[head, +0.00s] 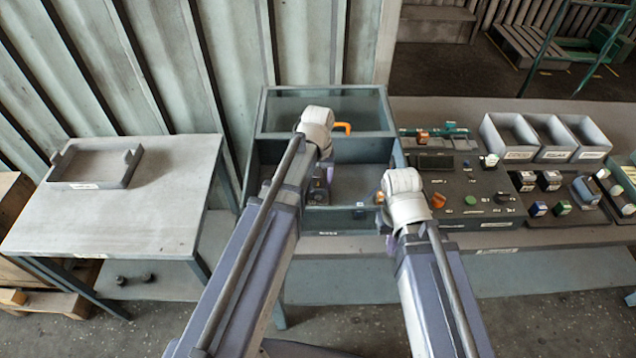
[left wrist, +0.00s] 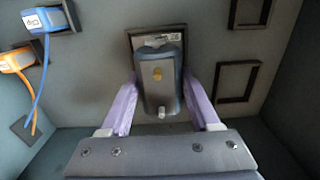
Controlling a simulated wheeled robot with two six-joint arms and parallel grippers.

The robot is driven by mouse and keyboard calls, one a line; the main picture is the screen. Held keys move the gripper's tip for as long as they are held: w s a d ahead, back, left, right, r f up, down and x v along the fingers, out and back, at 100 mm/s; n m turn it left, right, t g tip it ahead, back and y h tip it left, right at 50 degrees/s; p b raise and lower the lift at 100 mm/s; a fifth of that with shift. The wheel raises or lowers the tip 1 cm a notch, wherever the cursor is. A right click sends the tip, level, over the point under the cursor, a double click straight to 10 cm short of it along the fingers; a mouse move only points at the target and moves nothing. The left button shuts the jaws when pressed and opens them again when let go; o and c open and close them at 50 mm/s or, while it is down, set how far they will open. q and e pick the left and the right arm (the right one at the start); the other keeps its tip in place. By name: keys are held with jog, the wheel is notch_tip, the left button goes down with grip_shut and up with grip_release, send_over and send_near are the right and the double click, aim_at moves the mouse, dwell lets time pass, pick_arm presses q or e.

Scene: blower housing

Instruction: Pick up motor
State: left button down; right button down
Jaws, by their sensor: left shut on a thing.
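The motor (left wrist: 158,80) is a dark grey block with a yellow spot and a small pale tip, seen in the left wrist view. My left gripper (left wrist: 161,92) has its purple fingers on either side of the motor and is shut on it. The motor is in front of a square black frame with a label on the panel; whether it touches the frame is unclear. In the head view, my left gripper (head: 320,185) is inside the open grey-green box, mostly hidden by my arm. My right gripper (head: 388,240) is largely hidden behind its wrist by the box's right front corner.
The open box (head: 347,218) stands on the bench. Blue (left wrist: 45,19) and orange (left wrist: 17,59) connectors with wires are to the left inside it. A dark parts board (head: 465,190) and grey bins (head: 510,135) are to the right. A side table with a tray (head: 95,167) is to the left.

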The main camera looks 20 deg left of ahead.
pick_arm(q)
jog(key=shift+r+p, duration=8.5)
jog(key=shift+r, duration=0.2)
notch_tip(320, 180, down, 11)
jog(key=b, duration=1.1)
jog(key=shift+r+p, duration=0.25)
jog(key=shift+p, duration=0.05)
